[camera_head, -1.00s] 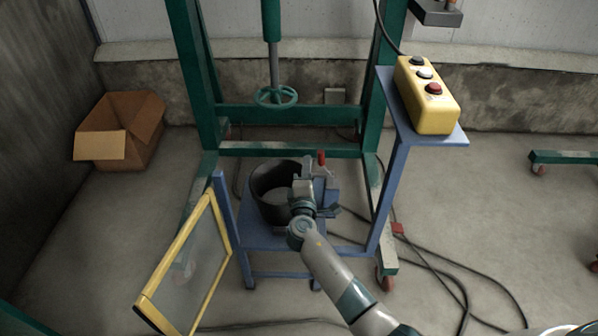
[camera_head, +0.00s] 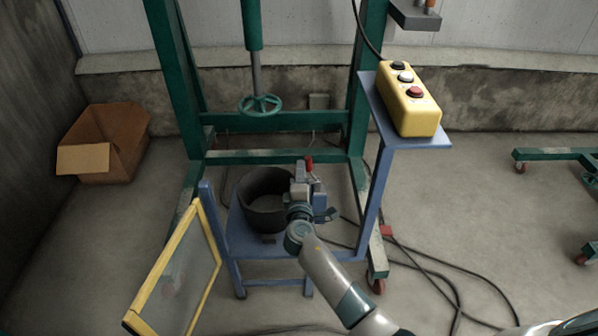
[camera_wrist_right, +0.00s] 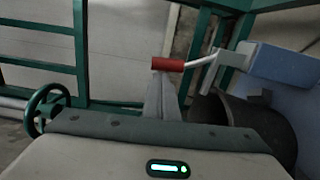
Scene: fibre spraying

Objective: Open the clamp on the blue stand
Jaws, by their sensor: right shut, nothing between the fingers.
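The blue stand (camera_head: 273,247) holds a dark round pot (camera_head: 250,217). The clamp's red handle (camera_head: 309,163) stands up at the pot's right side. In the right wrist view the red handle (camera_wrist_right: 168,64) lies across the picture on a bent metal lever that runs right to a pale bracket and a blue block (camera_wrist_right: 285,68). My right gripper (camera_head: 300,187) is beside the clamp, over the pot's right rim. Its fingers (camera_wrist_right: 162,98) are shut and empty. The handle appears at their tips; I cannot tell if they touch. My left gripper is not in view.
A yellow button box (camera_head: 418,112) sits on a blue post shelf right of the stand. A yellow-framed panel (camera_head: 185,270) leans at front left. A green frame with a handwheel (camera_head: 260,105) stands behind. A cardboard box (camera_head: 104,145) is far left. Cables cross the floor at right.

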